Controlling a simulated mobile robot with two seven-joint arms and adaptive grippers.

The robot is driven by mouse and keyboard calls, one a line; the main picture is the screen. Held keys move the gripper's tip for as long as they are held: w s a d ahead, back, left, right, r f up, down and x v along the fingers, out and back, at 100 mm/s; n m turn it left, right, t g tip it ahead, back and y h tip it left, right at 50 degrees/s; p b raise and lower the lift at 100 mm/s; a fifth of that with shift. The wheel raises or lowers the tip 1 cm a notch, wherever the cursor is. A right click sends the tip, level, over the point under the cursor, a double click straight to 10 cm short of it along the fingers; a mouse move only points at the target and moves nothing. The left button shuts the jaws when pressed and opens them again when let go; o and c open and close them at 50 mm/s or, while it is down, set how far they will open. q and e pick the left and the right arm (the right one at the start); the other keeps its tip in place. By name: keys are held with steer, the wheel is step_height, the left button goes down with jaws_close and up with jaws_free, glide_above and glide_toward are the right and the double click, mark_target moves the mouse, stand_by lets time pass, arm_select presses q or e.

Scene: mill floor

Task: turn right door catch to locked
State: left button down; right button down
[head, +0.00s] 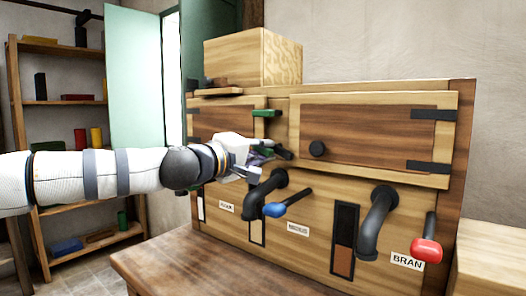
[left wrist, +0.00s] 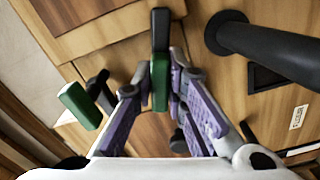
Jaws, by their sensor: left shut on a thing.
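The right door (head: 375,136) of the wooden cabinet is closed, with a round black knob (head: 317,149) near its left edge. My left gripper (head: 264,154) is at the strip between the two doors, beside the right door's lower left edge. Its fingers are shut on the right door catch, whose dark end (head: 283,152) sticks out to the right. In the left wrist view the catch (left wrist: 160,82) is a green bar with a black end, between the purple finger pads. My fingers hide part of it. My right gripper is not in view.
Another green catch (head: 266,113) is above my gripper, by the left door (head: 222,119). Black spouts (head: 374,222) stick out below, with a blue-ended lever (head: 275,210) and a red-ended lever (head: 428,250). A wooden table (head: 190,262) stands in front.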

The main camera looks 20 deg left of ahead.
arm_select(q)
steer(key=shift+f+n, duration=0.1)
steer(key=shift+n, duration=1.7)
steer(key=c, duration=1.6)
jaws_free()
steer(key=shift+s, duration=0.15)
steer(key=v, duration=1.1)
steer(key=shift+s, duration=0.4)
steer(key=shift+a, duration=0.1)
